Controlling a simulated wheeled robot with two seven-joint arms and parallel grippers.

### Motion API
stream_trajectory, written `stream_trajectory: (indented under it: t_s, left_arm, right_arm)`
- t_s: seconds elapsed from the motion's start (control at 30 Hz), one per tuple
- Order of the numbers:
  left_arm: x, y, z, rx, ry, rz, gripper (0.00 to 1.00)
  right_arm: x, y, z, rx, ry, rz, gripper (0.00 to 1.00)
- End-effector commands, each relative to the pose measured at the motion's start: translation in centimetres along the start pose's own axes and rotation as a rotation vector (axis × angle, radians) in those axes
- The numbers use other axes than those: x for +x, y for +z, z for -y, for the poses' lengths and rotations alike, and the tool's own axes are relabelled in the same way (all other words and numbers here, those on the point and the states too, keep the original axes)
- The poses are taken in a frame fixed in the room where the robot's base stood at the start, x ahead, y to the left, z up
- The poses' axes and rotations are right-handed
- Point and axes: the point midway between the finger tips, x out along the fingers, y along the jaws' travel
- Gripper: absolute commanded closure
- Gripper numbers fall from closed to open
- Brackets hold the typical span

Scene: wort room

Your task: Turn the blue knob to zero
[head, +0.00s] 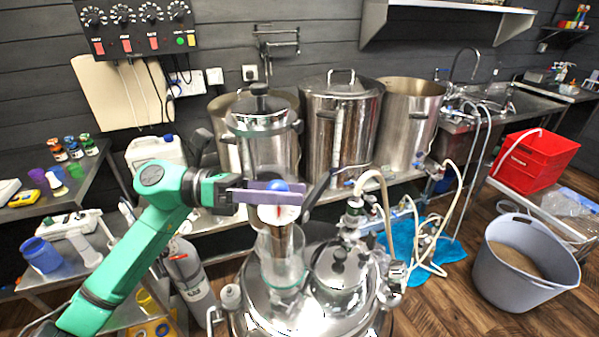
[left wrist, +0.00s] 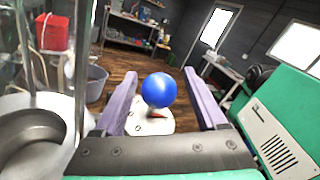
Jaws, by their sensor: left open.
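The blue knob (head: 277,186) is a round ball above a white dial plate (head: 279,216) with a red mark, in front of the glass column. In the left wrist view the knob (left wrist: 159,89) shows between my two purple fingers, above the white plate (left wrist: 140,124). My left gripper (head: 262,195) is open, with its fingers on either side of the knob; a gap shows on both sides in the wrist view. In the head view a finger hides part of the knob. I cannot read the dial's figures. My right gripper is not in view.
The glass column (head: 281,262) rises from a shiny steel vessel (head: 315,315) with hoses and valves. Steel pots (head: 341,125) stand behind on a bench. A grey tub of grain (head: 522,262) and a red crate (head: 535,160) are at the right.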

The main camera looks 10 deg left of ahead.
Motion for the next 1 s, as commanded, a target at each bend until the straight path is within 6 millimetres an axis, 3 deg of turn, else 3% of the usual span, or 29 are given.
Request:
stream_trajectory:
  t_s: [0.03,0.13,0.4,0.6,1.0]
  left_arm:
    - [0.8,0.5,0.3,-0.001,-0.002,0.002,0.26]
    - [1.8,0.2,0.1,-0.001,-0.001,0.001,0.26]
    - [2.1,-0.1,-0.1,-0.002,0.001,0.001,0.26]
    - [2.1,-0.1,-0.1,-0.002,0.001,0.001,1.00]
    - [2.0,-0.3,-0.3,-0.001,0.047,0.023,1.00]
  right_arm:
    - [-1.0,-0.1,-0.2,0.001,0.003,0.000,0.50]
    - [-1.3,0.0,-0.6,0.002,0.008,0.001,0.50]
    - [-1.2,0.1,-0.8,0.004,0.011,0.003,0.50]
    - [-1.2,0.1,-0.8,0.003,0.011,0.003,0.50]
    - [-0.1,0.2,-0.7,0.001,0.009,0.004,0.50]
